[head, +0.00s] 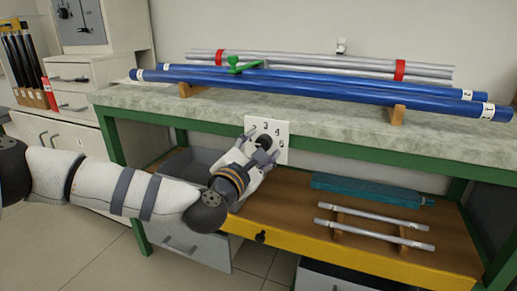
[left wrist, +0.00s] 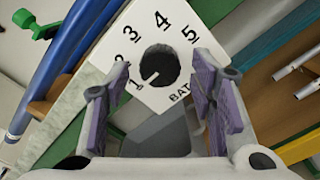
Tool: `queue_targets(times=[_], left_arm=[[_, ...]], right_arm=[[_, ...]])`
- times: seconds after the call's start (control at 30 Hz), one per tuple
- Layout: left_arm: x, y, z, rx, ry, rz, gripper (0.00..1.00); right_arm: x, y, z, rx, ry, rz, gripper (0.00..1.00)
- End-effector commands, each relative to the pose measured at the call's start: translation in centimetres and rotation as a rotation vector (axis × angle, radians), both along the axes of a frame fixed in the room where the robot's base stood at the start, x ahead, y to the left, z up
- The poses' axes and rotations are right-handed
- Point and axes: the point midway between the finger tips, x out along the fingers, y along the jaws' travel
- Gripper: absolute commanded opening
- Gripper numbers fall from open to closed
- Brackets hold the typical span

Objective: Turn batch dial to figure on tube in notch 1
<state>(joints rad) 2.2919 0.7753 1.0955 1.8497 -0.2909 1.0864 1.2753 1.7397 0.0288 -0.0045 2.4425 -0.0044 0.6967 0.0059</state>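The batch dial is a white plate (head: 281,127) on the bench front with figures running from 1 to 5 and a black round knob (left wrist: 158,65). A pale mark on the knob points toward the 1. My left gripper (head: 262,151) is open in front of the dial, with its purple finger pads on either side of the knob in the left wrist view; contact cannot be told. Two long blue tubes (head: 310,83) with white end labels lie on wooden notched blocks (head: 397,115) on the bench top. Their label figures are too small to read. My right gripper is out of view.
Silver rods with red bands (head: 310,62) lie behind the blue tubes, near a green tool (head: 240,66). Two short labelled rods (head: 372,233) and a teal bar (head: 362,189) lie on the lower wooden shelf (head: 290,205). A grey bin (head: 185,165) sits below the bench at left.

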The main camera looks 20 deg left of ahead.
Motion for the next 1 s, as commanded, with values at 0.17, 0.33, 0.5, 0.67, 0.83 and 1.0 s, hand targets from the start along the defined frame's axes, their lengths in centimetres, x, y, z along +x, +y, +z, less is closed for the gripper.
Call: queue_targets(times=[0.17,0.33,0.5,0.67,0.83,1.0], left_arm=[[-0.5,0.1,-0.1,0.000,0.001,0.000,0.51],[-4.5,0.2,-0.1,-0.001,0.002,-0.002,0.51],[-8.9,0.3,0.0,-0.002,0.001,-0.001,0.51],[-11.4,0.4,0.0,0.000,0.001,-0.001,0.51],[-12.1,0.4,0.0,0.000,0.001,0.001,0.51],[-12.0,0.4,0.0,0.000,0.000,0.000,0.51]], right_arm=[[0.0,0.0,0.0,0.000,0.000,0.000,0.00],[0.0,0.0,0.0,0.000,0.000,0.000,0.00],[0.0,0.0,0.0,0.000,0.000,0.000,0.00],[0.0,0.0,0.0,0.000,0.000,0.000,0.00],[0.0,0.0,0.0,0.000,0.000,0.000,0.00],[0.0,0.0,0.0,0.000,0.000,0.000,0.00]])
